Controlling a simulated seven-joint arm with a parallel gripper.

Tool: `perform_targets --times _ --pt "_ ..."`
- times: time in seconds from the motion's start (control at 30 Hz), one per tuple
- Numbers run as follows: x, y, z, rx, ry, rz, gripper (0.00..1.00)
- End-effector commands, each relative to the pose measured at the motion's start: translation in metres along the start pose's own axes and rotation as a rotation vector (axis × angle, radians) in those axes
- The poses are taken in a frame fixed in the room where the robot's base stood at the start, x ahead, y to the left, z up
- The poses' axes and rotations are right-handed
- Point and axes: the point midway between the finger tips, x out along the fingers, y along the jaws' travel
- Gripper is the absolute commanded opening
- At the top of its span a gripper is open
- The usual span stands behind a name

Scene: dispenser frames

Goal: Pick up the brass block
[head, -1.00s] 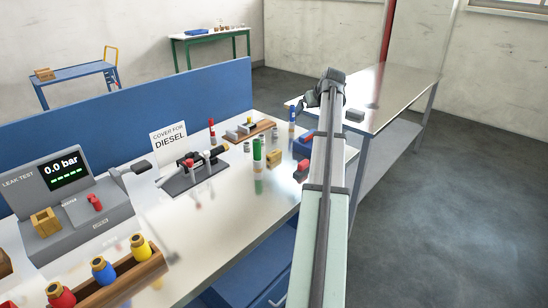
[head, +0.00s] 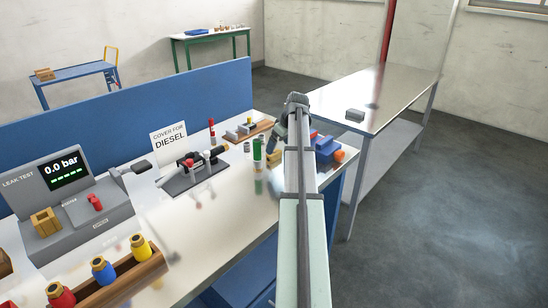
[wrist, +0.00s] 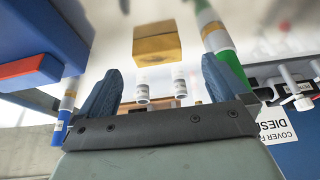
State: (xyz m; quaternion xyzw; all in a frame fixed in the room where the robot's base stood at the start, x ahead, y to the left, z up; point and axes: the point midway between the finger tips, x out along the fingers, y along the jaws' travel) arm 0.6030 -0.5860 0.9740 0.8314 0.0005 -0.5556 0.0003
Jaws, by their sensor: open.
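The brass block (head: 272,160) stands on the white bench just right of the green cylinder in the head view, close to my arm. In the wrist view the brass block (wrist: 162,43) is a gold box beyond my fingertips, roughly centred between them. My gripper (wrist: 160,82) is open, with two blue-grey fingers apart and nothing between them. In the head view my gripper (head: 279,137) hangs near the block, and its fingertips are hard to make out.
The green cylinder (head: 258,149) stands close beside the block, and small white-and-grey cylinders (wrist: 142,88) show between my fingers. A blue holder (head: 325,146) and an orange ball (head: 339,155) are right of my arm. The diesel sign (head: 170,140) stands further left. The right-hand table is mostly clear.

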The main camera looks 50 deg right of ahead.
Motion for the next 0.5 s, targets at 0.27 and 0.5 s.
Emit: perform_targets --times 0.27,0.5 --pt "0.011 0.001 -0.001 0.0 0.0 0.0 1.0" --pt "0.038 0.004 -0.004 0.0 -0.001 -0.001 1.0"
